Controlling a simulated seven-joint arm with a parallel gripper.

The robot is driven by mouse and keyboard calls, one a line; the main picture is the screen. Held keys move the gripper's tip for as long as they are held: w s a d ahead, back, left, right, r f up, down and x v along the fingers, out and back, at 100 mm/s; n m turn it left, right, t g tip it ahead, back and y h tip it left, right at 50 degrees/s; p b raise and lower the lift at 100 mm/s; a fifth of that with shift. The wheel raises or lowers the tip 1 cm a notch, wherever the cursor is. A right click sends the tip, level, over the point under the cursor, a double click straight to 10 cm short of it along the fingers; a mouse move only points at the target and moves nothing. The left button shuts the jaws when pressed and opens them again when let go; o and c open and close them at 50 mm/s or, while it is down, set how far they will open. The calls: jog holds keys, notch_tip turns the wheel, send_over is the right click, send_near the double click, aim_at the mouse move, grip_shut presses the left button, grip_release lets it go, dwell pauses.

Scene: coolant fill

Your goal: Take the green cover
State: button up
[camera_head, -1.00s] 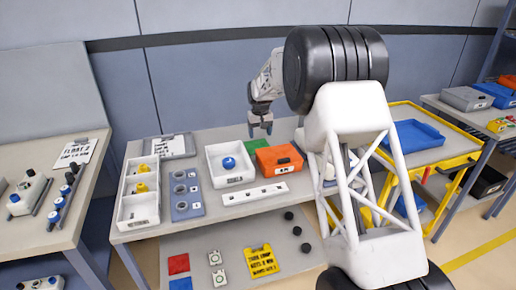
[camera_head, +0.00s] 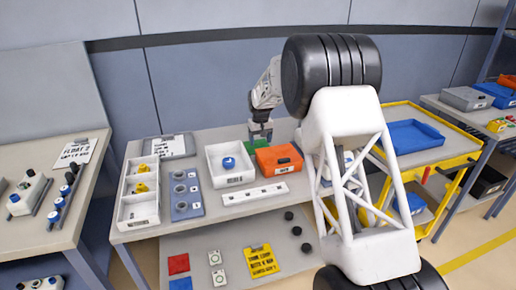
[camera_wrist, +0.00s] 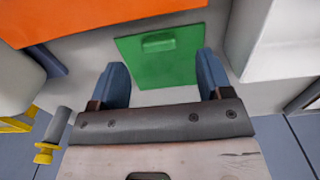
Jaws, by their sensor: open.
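The green cover (camera_wrist: 165,68) is a flat square plate with a raised bar handle (camera_wrist: 158,41) on top. It lies on the table, and in the head view it (camera_head: 258,142) shows just behind the orange box. My gripper (camera_wrist: 161,75) is open above it. In the wrist view its two blue fingers stand apart over the near part of the cover, on either side, and the handle lies beyond the fingertips, not between them. In the head view my gripper (camera_head: 260,132) is low over the cover and hides part of it.
The orange box (camera_head: 280,159) stands close in front of the cover. A white tray (camera_head: 214,174) with a blue knob part (camera_head: 229,163) is to the left. A white strip (camera_head: 255,193) lies nearer the front edge.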

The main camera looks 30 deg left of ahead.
aim_at(261, 146)
jog(key=shift+w+f, duration=0.1)
jog(key=shift+f, duration=2)
jog(key=c, duration=1)
jog(key=shift+r, duration=0.1)
notch_tip(261, 146, up, 10)
